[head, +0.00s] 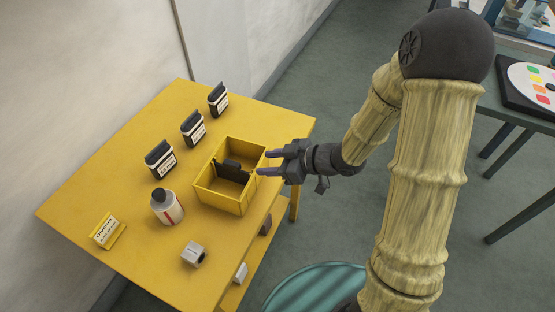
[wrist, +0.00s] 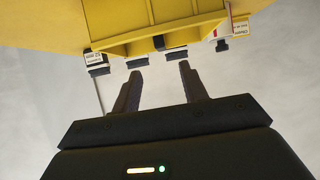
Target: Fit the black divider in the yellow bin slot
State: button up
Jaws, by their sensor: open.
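The yellow bin (head: 222,201) stands on the yellow table, open at the top. The black divider (head: 234,174) stands upright inside it, across the middle, with a raised tab on its top edge. I cannot tell whether its ends are fully down in the slot. My gripper (head: 264,163) is at the bin's right side, its two fingers apart, pointing left toward the bin, with nothing between them. In the wrist view the open fingers (wrist: 160,70) point up toward the yellow bin (wrist: 180,10). The divider cannot be made out clearly there.
On the yellow table (head: 100,190) several black-topped labelled containers (head: 193,129) stand behind the bin. A teal round seat (head: 318,288) is below my arm.

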jog(key=shift+v, duration=1.05)
jog(key=w+d+r+m+t+h+p, duration=0.1)
jog(key=d+r+m+t+h+p, duration=0.1)
jog(key=d+m+h, duration=0.4)
jog(key=w+d+r+m+t+h+p, duration=0.1)
jog(key=d+r+m+h+p, duration=0.2)
jog(key=d, duration=0.5)
jog(key=s+d+r+m+g+h+p, duration=0.2)
jog(key=s+d+r+m+g, duration=0.1)
jog(key=s, duration=0.7)
jog(key=shift+s+d+r+m+g+h, duration=0.25)
jog(key=shift+r+m+g, duration=0.45)
jog(key=shift+m, duration=0.5)
